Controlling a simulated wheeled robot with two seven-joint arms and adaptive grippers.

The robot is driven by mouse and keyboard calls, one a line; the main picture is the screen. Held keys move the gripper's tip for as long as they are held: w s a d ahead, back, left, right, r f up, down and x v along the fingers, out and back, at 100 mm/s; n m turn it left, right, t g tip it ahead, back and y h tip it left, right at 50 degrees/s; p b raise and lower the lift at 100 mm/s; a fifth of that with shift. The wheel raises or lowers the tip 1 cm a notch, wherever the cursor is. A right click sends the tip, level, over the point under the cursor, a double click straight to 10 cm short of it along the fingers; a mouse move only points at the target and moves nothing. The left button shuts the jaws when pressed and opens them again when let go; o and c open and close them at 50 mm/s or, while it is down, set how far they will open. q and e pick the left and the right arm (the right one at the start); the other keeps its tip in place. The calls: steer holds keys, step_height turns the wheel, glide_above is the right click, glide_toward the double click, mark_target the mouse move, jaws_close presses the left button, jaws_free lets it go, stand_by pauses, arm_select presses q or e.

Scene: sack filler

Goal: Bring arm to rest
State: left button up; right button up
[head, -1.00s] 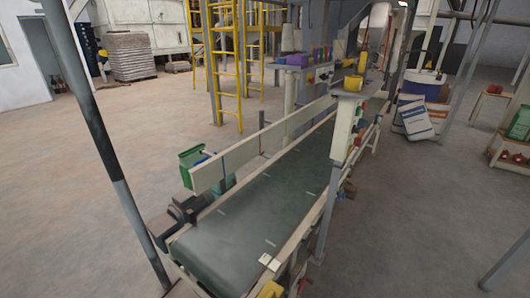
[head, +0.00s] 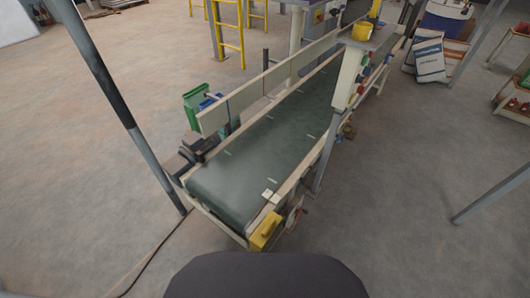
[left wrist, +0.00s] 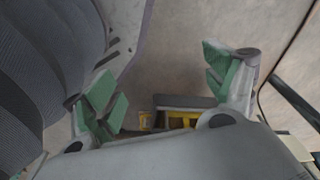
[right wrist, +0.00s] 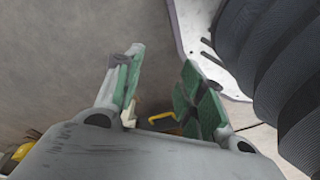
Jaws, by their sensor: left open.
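My left gripper (left wrist: 163,80) shows in the left wrist view with its green-padded fingers wide apart and nothing between the tips. My right gripper (right wrist: 157,80) shows in the right wrist view with its green-padded fingers apart and empty. Neither gripper nor arm shows in the head view. Dark ribbed parts of my own body stand close beside each gripper. A yellow object (left wrist: 180,118) shows low between the left fingers, beyond them. A small yellow hooked piece (right wrist: 168,119) shows low between the right fingers; I cannot tell what it is.
A green belt conveyor (head: 262,160) stands ahead, with a yellow box (head: 265,235) at its near end. A dark post (head: 113,90) rises at left. Paper sacks (head: 430,55) lie at upper right. Open floor surrounds the conveyor.

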arm_select(q)
steer(key=s+a+r+p, duration=0.1)
steer(key=s+a+p, duration=0.1)
steer(key=s+p, duration=0.4)
steer(key=s+a+r+p, duration=0.2)
steer(key=s+p, duration=0.4)
steer(key=s, duration=0.2)
steer(key=shift+s+a+g+p, duration=0.3)
steer(key=shift+a+g, duration=0.1)
arm_select(e)
steer(key=s+d+r, duration=0.1)
steer(key=s+d, duration=0.1)
steer(key=s, duration=0.5)
steer(key=s+d+r, duration=0.2)
steer(key=s, duration=0.5)
steer(key=shift+s+d+g, duration=0.3)
steer(key=shift+d+g, duration=0.1)
